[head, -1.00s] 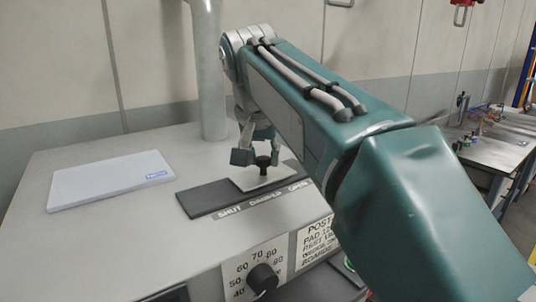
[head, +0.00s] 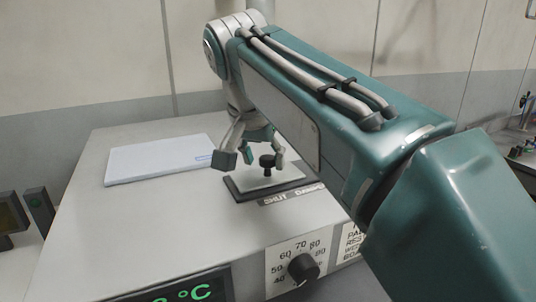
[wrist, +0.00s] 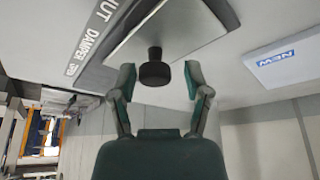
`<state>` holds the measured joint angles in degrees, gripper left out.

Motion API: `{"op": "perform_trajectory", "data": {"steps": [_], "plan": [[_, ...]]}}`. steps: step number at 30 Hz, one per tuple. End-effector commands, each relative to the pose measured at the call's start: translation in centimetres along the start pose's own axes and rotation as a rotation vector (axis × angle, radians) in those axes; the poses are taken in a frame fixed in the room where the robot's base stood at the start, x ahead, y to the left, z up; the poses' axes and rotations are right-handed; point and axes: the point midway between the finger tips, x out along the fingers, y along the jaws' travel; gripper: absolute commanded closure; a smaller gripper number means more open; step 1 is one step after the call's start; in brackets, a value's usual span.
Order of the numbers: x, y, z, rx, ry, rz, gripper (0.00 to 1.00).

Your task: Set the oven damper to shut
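The oven damper is a pale sliding plate (head: 262,182) with a black knob (head: 268,161) on a dark base (head: 233,190) on the oven top. The plate lies close to the base's SHUT end, with a narrow dark strip left of it. Its right end is partly hidden by my arm. The label (head: 290,196) runs along the front edge. My gripper (head: 252,160) is open over the plate. In the wrist view the knob (wrist: 154,72) stands between my fingers (wrist: 158,80), with a gap on each side.
A white pad (head: 160,160) lies on the oven top (head: 150,225), left of the damper. A dial (head: 302,268) and a green display (head: 180,294) are on the oven front. A bench (head: 525,148) stands at the far right. Bare oven top lies in front of the pad.

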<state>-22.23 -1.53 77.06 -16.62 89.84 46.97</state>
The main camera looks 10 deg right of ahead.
Motion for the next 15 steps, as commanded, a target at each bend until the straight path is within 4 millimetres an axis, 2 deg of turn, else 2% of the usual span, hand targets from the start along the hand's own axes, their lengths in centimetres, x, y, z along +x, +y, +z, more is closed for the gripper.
{"op": "perform_trajectory", "data": {"steps": [11,15], "plan": [[-0.3,0.3,-0.3,0.003,0.007,-0.004,0.25],[-1.4,0.1,-0.3,0.002,0.009,-0.006,0.25]]}}
